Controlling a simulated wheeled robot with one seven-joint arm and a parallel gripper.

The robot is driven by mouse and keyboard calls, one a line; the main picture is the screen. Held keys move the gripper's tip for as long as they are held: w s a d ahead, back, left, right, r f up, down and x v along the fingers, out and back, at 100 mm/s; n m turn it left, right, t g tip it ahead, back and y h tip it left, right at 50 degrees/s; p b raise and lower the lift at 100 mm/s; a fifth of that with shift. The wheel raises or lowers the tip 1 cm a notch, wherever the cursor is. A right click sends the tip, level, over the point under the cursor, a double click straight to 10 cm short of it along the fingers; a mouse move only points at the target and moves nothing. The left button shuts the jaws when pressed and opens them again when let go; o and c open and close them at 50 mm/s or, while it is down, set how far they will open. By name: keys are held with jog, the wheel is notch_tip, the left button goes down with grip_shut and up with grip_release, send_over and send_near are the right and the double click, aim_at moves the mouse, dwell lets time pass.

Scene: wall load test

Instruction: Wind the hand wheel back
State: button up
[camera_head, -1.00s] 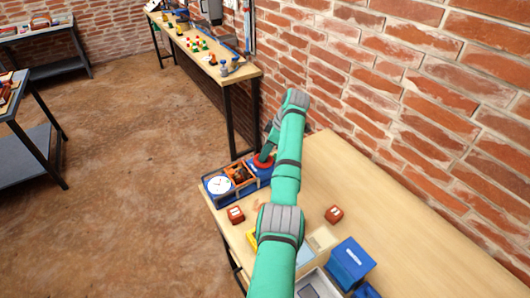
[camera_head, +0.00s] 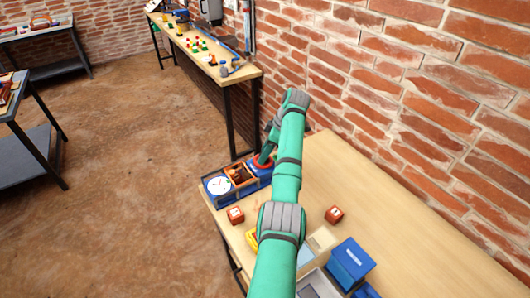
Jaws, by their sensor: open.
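A blue test unit (camera_head: 207,196) stands at the far left end of the wooden table. It has a white round dial (camera_head: 218,186) at its left and an orange-brown open section (camera_head: 240,174) in the middle. My gripper (camera_head: 263,161) points down at the wheel and is open. The fingertips are small and partly covered, so I cannot tell whether they touch the wheel's rim.
A blue box (camera_head: 349,262) and a cream box (camera_head: 318,243) stand near the front. The brick wall (camera_head: 430,130) runs along the right. The table's right side is clear.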

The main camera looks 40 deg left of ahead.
jog(key=v, duration=1)
jog(key=shift+d+r, duration=0.2)
jog(key=shift+r, duration=0.15)
jog(key=shift+w, duration=0.1)
